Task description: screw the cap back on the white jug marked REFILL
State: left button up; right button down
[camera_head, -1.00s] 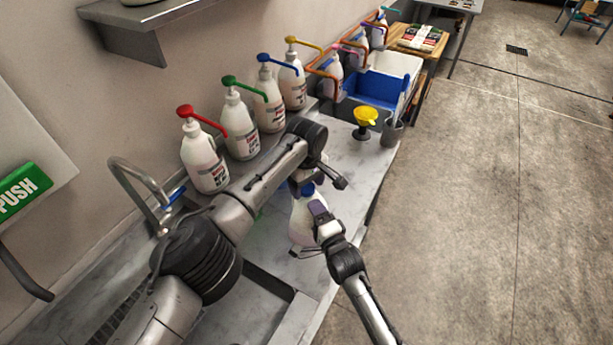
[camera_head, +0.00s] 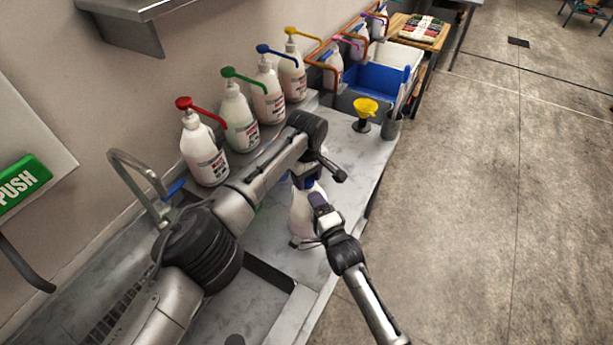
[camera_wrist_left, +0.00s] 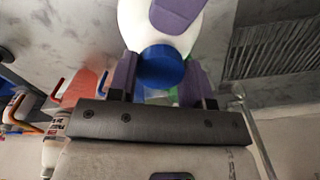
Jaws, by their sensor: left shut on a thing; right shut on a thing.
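The white jug (camera_head: 301,222) stands on the grey counter, partly hidden by my arms; no REFILL marking is readable. The blue cap (camera_wrist_left: 161,67) sits at the jug's mouth in the left wrist view, in line with the neck; I cannot tell how tightly it is seated. My left gripper (camera_head: 304,180) is shut on the cap, with a purple finger on each side in the left wrist view (camera_wrist_left: 161,78). My right gripper (camera_head: 316,203) is shut on the jug's upper body from the front right; one purple finger lies across the white jug in the left wrist view.
Pump bottles with red (camera_head: 204,152), green (camera_head: 239,120), blue (camera_head: 268,92) and yellow tops line the wall. A yellow funnel (camera_head: 366,106) and a grey cup (camera_head: 392,125) stand behind the jug. A tap (camera_head: 140,180) and sink are at left.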

pick_arm(q)
jog(key=m, duration=0.3)
jog(key=shift+m, duration=0.4)
jog(key=m, duration=0.3)
jog(key=shift+m, duration=0.4)
jog(key=m, duration=0.5)
jog(key=shift+m, duration=0.4)
jog(key=m, duration=0.8)
jog(key=shift+f, duration=0.1)
jog(key=m, duration=0.6)
jog(key=shift+a, duration=0.1)
jog(key=o, duration=1.1)
